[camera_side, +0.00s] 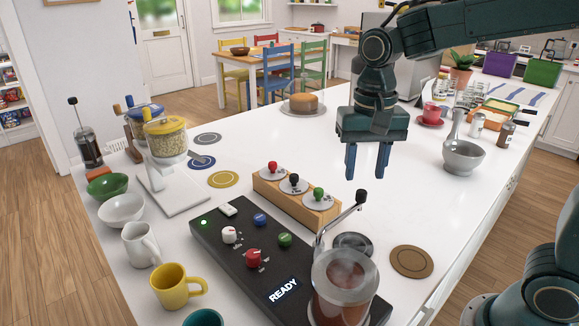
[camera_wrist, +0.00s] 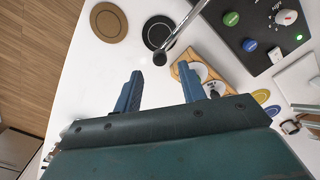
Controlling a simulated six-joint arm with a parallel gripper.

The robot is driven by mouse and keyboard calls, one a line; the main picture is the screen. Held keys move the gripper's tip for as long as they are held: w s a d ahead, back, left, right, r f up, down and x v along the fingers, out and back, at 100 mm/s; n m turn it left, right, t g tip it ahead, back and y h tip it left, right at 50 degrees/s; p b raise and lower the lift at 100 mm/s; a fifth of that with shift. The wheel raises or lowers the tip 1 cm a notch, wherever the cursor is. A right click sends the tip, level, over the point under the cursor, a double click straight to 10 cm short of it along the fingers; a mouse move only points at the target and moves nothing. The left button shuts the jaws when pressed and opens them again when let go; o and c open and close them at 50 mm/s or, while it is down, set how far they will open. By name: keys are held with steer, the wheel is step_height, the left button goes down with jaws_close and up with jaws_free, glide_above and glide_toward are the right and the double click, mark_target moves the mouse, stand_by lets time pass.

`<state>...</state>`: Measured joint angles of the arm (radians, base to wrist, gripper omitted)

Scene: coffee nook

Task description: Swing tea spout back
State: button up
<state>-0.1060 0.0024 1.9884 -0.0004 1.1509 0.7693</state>
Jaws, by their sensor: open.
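The tea spout (camera_side: 341,217) is a thin metal arm with a black knob at its end. It rises from beside the glass tea vessel (camera_side: 340,282) and reaches toward the back right in the side view. In the wrist view the spout (camera_wrist: 182,34) slants down from the top edge, its dark end just above the space between my fingers. My gripper (camera_side: 367,176) is open and empty, with its fingers pointing down behind and slightly above the knob in the side view. In the wrist view my gripper (camera_wrist: 165,76) shows both blue fingers apart.
A black control panel (camera_side: 222,245) with knobs and a READY display stands front left. A wooden rack (camera_side: 268,190) with three coloured knobs sits behind it. A black disc (camera_wrist: 158,32) and a brown coaster (camera_side: 411,261) lie near the spout.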

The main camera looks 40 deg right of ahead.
mark_target(362, 191)
steer(key=shift+f, duration=2.2)
jaws_close()
